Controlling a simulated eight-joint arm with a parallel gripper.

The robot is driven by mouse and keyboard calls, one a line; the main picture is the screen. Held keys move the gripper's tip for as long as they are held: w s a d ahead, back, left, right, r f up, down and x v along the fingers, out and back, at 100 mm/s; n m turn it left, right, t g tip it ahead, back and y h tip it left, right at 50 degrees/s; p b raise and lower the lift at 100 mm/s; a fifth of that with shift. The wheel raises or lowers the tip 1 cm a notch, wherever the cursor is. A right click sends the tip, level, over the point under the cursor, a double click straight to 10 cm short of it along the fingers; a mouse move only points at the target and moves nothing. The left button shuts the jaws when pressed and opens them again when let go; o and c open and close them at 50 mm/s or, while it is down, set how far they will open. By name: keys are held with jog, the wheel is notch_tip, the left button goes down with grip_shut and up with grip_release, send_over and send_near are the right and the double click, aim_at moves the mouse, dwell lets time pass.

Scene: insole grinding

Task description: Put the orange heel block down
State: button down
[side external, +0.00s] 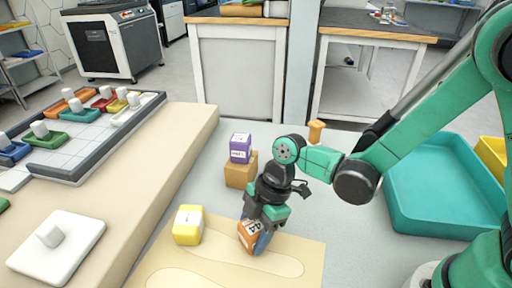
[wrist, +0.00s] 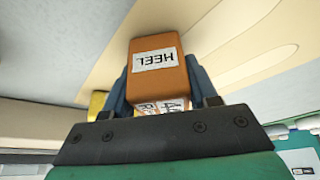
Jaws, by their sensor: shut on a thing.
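The orange heel block (side external: 248,236) is between the fingers of my gripper (side external: 256,240), low over the pale board with insole outlines (side external: 220,270). In the wrist view the orange block (wrist: 160,80) shows a white label reading HEEL, with my blue fingers (wrist: 158,88) pressed on both its sides. Whether the block touches the board is not clear.
A purple block (side external: 240,148) sits on a brown block (side external: 240,171) behind my gripper. A beige bench (side external: 150,190) with a tray of coloured pieces (side external: 85,132) lies left. A teal bin (side external: 440,190) stands right. The board's right part is clear.

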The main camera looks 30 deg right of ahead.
jog(key=shift+f, duration=0.15)
jog(key=shift+c, duration=1.2)
grip_release()
jog(key=v, duration=1.2)
jog(key=s+d+r+m+t+h, duration=0.2)
jog(key=d+m+t+h, duration=0.2)
jog(key=d+m+t, duration=0.3)
jog(key=d+m, duration=0.5)
jog(key=m, duration=0.6)
jog(key=shift+a, duration=0.1)
